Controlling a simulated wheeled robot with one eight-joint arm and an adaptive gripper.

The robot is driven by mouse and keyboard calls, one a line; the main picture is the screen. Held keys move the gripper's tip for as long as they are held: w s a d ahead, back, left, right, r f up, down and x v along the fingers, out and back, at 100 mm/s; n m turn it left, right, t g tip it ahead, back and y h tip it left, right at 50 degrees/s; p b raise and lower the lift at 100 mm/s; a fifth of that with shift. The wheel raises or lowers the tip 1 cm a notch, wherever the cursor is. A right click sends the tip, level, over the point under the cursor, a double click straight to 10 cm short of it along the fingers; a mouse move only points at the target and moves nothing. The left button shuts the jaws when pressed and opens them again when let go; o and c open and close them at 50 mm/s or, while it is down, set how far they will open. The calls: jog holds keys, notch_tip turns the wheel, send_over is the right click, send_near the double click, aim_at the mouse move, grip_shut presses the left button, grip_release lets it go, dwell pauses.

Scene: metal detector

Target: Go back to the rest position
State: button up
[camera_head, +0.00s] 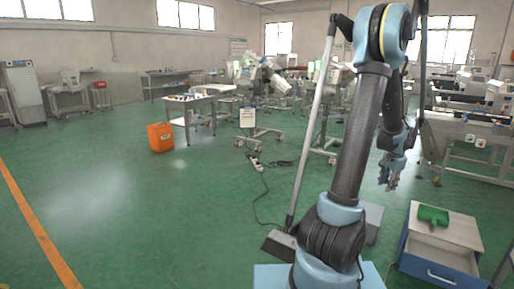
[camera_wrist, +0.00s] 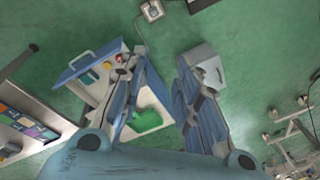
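My gripper (camera_head: 389,182) hangs at the end of my bent arm on the right side of the head view, pointing down over the floor. A green object (camera_head: 433,215) lies on the cabinet top. It also shows in the wrist view (camera_wrist: 146,120), between the fingers and partly hidden.
An orange bin (camera_head: 160,137) and a workbench (camera_head: 201,98) stand at the middle left. A power strip (camera_head: 256,164) and its cable lie on the floor. A conveyor machine (camera_head: 470,125) stands at the right. Green floor at the left is clear.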

jog(key=s+a+r+n, duration=0.2)
jog(key=a+r, duration=0.1)
jog(key=a, duration=0.5)
jog(key=s+a+r+n, duration=0.2)
jog(key=a+r+n, duration=0.1)
jog(key=a, duration=0.5)
jog(key=s+a+r+n, duration=0.2)
jog(key=s+a+r, duration=0.1)
jog(key=a, duration=0.5)
jog(key=s+a+f+n, duration=0.2)
jog(key=s+a+n, duration=0.2)
jog(key=s+a, duration=0.3)
jog(key=s+a+f+n, duration=0.3)
jog(key=s+a+n, duration=0.1)
jog(key=s+a, duration=0.4)
jog(key=shift+s+y, duration=0.4)
jog(key=shift+s, duration=0.85)
jog(key=shift+a+n, duration=0.2)
jog(key=shift+n, duration=0.1)
